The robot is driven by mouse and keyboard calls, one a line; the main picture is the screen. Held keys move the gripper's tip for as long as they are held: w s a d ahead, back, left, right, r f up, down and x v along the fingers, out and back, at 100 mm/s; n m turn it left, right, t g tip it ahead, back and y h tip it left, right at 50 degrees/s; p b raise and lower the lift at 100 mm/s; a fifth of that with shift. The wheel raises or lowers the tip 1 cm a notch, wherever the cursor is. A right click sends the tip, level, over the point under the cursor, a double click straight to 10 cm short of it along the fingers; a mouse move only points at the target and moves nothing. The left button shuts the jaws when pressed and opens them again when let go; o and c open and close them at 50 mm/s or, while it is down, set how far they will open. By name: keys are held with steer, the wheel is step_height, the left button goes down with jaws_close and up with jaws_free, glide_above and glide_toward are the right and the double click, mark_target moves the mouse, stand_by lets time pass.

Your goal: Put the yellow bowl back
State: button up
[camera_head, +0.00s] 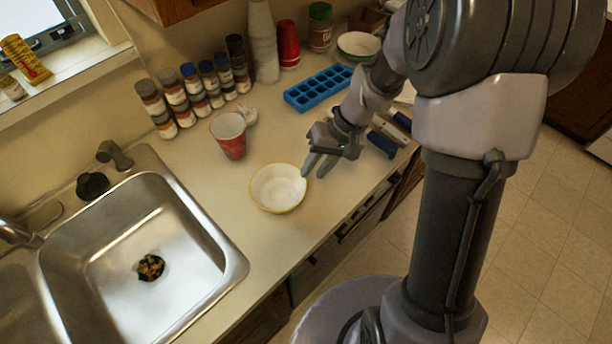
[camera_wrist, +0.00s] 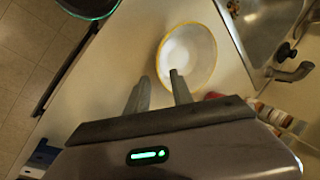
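The yellow bowl (camera_head: 278,188), white inside with a yellow rim, sits upright on the counter to the right of the sink. My gripper (camera_head: 313,168) points down at its right rim. In the wrist view the bowl (camera_wrist: 188,57) lies just ahead of my gripper (camera_wrist: 158,86). The two fingers are apart with nothing held between them. One fingertip overlaps the bowl's near rim in that view, and the other is outside the bowl. I cannot tell whether either finger touches it.
A red cup (camera_head: 229,135) stands behind the bowl. Several spice jars (camera_head: 190,92), a blue ice tray (camera_head: 318,88), stacked cups (camera_head: 263,40) and a green-rimmed bowl (camera_head: 358,46) are further back. The sink (camera_head: 140,250) is at left. The counter in front of the bowl is clear.

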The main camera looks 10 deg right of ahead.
steer(key=s+r+m+t+h+p, duration=0.1)
steer(key=s+r, duration=0.1)
steer(key=r, duration=0.5)
steer(key=s+r+t, duration=0.1)
steer(key=s+r, duration=0.2)
steer(key=r, duration=0.4)
steer(key=s+r+m+t+h, duration=0.1)
steer(key=s+r+t, duration=0.1)
steer(key=s, duration=0.4)
steer(key=s+r+m+t, duration=0.1)
steer(key=s+r+m, duration=0.1)
steer(key=s+r, duration=0.2)
steer(key=shift+s+a+r+t+h, duration=0.3)
steer(key=shift+s+r+t+h, duration=0.1)
steer(key=shift+s, duration=0.45)
steer(key=shift+f, duration=0.15)
